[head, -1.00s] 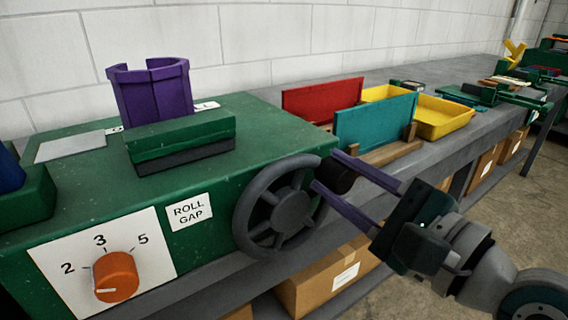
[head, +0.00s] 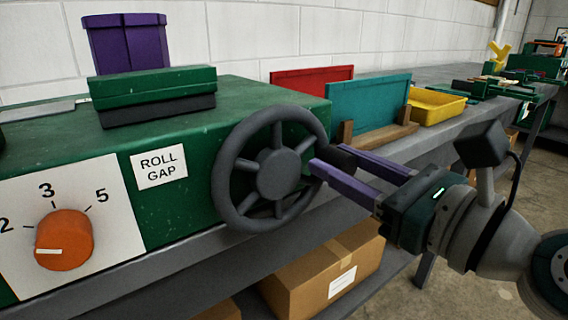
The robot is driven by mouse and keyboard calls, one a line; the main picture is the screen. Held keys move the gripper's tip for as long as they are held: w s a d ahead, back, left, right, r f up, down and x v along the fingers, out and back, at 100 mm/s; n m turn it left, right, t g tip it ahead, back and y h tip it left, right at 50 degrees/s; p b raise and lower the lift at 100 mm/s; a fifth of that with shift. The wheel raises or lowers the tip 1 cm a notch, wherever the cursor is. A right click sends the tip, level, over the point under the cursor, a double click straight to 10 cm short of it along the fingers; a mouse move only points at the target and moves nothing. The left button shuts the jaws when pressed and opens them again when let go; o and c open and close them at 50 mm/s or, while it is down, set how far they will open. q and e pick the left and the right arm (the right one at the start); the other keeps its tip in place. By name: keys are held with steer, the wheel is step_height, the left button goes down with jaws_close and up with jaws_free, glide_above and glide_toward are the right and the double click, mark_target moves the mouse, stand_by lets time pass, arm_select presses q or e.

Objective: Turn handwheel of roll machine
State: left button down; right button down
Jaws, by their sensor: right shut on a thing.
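The dark grey handwheel (head: 278,174) with several spokes stands upright on the front of the green roll machine (head: 185,125), beside the "ROLL GAP" label (head: 159,169). Its black handle (head: 343,158) sticks out at the right side of the rim. My right gripper (head: 329,160) comes in from the right, and its purple fingers are shut on this handle, one on the near side and one on the far side. The near finger partly hides the handle. My left gripper is not in view.
An orange dial (head: 64,240) is on the machine's front at left. A red panel (head: 311,82), a teal panel (head: 368,103) and a yellow tray (head: 437,106) stand on the bench behind my right gripper. A cardboard box (head: 322,275) sits on the shelf below.

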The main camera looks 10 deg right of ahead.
steer(key=shift+f, duration=0.2)
stand_by(0.3)
steer(key=c, duration=0.7)
jaws_free()
steer(key=shift+c, duration=0.2)
steer(key=b+v, duration=0.2)
steer(key=v, duration=0.8)
